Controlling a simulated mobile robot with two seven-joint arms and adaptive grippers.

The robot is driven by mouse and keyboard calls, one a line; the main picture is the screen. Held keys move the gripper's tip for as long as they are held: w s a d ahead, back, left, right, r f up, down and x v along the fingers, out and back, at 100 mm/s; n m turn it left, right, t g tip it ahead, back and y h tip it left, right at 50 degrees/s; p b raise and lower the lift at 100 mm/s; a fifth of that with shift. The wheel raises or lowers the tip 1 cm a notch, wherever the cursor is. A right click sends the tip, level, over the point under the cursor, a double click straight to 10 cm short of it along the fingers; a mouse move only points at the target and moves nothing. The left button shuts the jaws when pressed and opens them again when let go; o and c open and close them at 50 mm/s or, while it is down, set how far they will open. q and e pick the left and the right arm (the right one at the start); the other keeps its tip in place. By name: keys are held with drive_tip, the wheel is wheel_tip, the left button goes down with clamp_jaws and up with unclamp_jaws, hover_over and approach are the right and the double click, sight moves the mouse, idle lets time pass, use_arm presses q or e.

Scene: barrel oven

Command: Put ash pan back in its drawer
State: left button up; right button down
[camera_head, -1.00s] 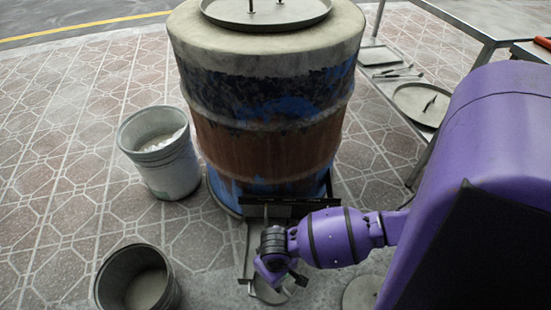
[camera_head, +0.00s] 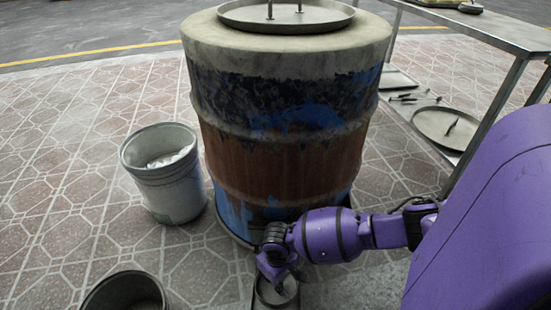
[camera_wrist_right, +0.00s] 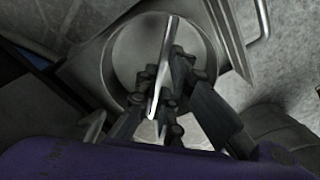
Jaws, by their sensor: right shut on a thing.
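The ash pan (camera_wrist_right: 125,50) is a round grey metal pan with a thin bar handle (camera_wrist_right: 165,75) in the right wrist view. Part of it shows at the bottom of the head view (camera_head: 287,294), in front of the barrel oven (camera_head: 285,150). My right gripper (camera_head: 277,284) is at the pan; the wrist view shows its fingers (camera_wrist_right: 166,102) shut on the bar handle. Flat metal with raised edges (camera_wrist_right: 222,35) borders the pan, seemingly the drawer. My arm hides the barrel's lower front, so the drawer opening is not visible. My left gripper is out of view.
A grey bucket (camera_head: 165,187) with pale contents stands left of the barrel. A darker bucket (camera_head: 125,295) is cut off at the bottom left. A metal table (camera_head: 490,30) stands at the right, with a round lid (camera_head: 432,125) on its low shelf. Tiled floor is open at the left.

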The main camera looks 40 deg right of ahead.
wheel_tip(320, 180, down, 3)
drive_tip(key=shift+s+f+b, duration=0.1)
drive_tip(key=shift+b, duration=0.5)
drive_tip(key=c, duration=2.3)
unclamp_jaws()
drive_tip(key=o, duration=0.4)
